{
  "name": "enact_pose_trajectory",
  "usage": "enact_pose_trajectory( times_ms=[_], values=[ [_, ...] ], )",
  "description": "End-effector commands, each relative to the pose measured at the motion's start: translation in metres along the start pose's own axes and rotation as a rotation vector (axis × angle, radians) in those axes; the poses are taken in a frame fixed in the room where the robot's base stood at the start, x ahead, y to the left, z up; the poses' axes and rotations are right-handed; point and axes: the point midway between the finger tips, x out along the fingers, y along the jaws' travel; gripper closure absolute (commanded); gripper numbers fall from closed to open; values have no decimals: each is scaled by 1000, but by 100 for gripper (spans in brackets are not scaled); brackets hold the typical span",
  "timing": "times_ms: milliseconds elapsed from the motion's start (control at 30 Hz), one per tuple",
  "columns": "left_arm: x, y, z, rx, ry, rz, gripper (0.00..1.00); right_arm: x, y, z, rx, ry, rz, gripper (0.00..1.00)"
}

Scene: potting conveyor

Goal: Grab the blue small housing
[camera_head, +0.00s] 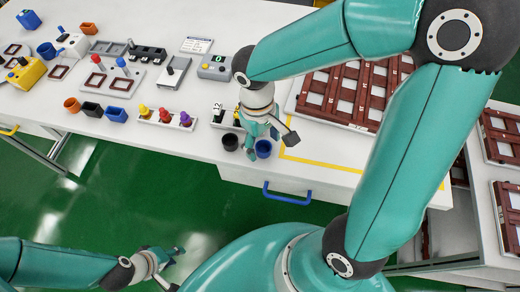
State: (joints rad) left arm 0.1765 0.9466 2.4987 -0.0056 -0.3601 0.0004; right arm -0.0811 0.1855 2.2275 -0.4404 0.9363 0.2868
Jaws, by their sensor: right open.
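A small round blue housing (263,149) stands near the front edge of the white table, beside a black one (230,141). My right gripper (271,145) is open right over and around the blue one, with one finger to its left and one to its right; I cannot tell if they touch it. A small square blue housing (117,115) stands further left, at the end of a row with an orange (72,105) and a black one (92,110). My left gripper (176,268) is low at the front, over the green floor, open and empty.
Red, yellow and purple knobbed parts (166,117) stand on a plate left of my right gripper. A tray of brown frames (340,95) lies right, by yellow tape (320,164). A blue drawer handle (287,197) juts out in front.

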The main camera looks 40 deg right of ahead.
Motion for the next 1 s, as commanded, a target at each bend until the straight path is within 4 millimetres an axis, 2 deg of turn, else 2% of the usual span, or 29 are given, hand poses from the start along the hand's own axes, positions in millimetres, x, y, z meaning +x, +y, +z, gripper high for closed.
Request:
enact_pose_trajectory(
  times_ms=[100, 333, 600, 633, 1000],
  values=[
    [1, 0, 0, 0, 0, 0, 64, 10, 0, 0, 0, 0, -1, 30],
    [1, 0, 0, 0, 0, 0, 64, 10, 0, 0, 0, 1, -1, 30],
    [1, 0, 0, 0, 0, 0, 64, 10, 0, 0, 1, 1, -1, 75],
    [1, 0, 0, 0, 0, 0, 64, 10, 0, 0, 1, 1, -1, 78],
    [0, 0, 0, 0, 0, 0, 64, 8, 0, 0, 1, 2, -1, 78]
  ],
)
